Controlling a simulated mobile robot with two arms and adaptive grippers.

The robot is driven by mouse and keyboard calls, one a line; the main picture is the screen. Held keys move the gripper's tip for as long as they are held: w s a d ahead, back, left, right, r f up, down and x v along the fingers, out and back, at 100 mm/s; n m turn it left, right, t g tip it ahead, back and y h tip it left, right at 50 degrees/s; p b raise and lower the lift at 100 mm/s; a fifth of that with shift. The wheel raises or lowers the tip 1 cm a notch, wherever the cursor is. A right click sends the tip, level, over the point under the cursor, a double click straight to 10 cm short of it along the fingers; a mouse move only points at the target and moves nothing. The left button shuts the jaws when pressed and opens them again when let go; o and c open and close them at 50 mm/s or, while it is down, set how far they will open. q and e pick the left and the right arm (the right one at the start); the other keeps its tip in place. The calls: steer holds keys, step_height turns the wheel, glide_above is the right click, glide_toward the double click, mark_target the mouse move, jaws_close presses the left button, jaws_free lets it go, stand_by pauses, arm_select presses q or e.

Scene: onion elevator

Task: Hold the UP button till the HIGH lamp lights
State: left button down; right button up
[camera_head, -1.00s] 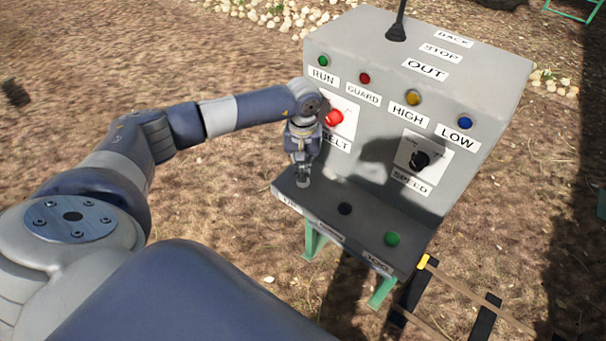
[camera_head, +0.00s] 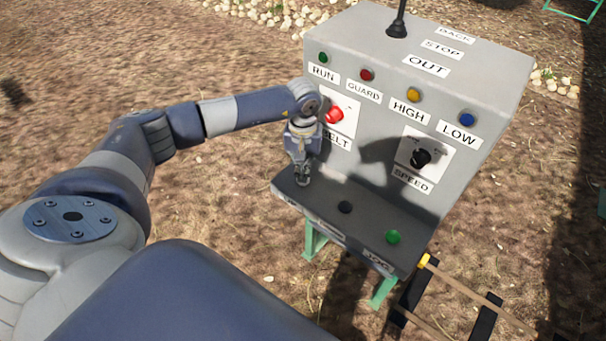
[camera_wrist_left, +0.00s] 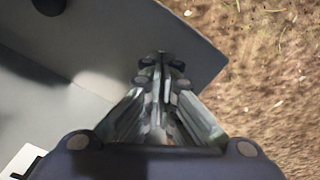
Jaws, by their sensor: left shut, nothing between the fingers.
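A grey control box (camera_head: 425,110) stands ahead with a sloping button shelf (camera_head: 325,220) along its front. The HIGH lamp (camera_head: 414,95) is yellow-orange on the face; I cannot tell whether it is lit. My left gripper (camera_head: 302,180) is shut and empty, pointing down at the left end of the shelf. Its tip covers the spot where a button would be, so the UP button is hidden. The shut fingers also show over the shelf in the left wrist view (camera_wrist_left: 163,95). I cannot tell whether the tip touches. My right gripper is out of view.
A black button (camera_head: 345,207) and a green button (camera_head: 393,237) sit farther right on the shelf. A red BELT knob (camera_head: 335,115) is close beside my wrist, and a black SPEED knob (camera_head: 420,158) is to the right. Open ground lies left of the box.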

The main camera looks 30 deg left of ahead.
arm_select(q)
steer(key=shift+f+b, duration=0.7)
steer(key=shift+f, duration=0.15)
steer(key=shift+r, duration=0.1)
stand_by(4.6)
step_height(320, 180, up, 7)
steer(key=p, duration=0.3)
steer(key=shift+p, duration=0.3)
stand_by(0.6)
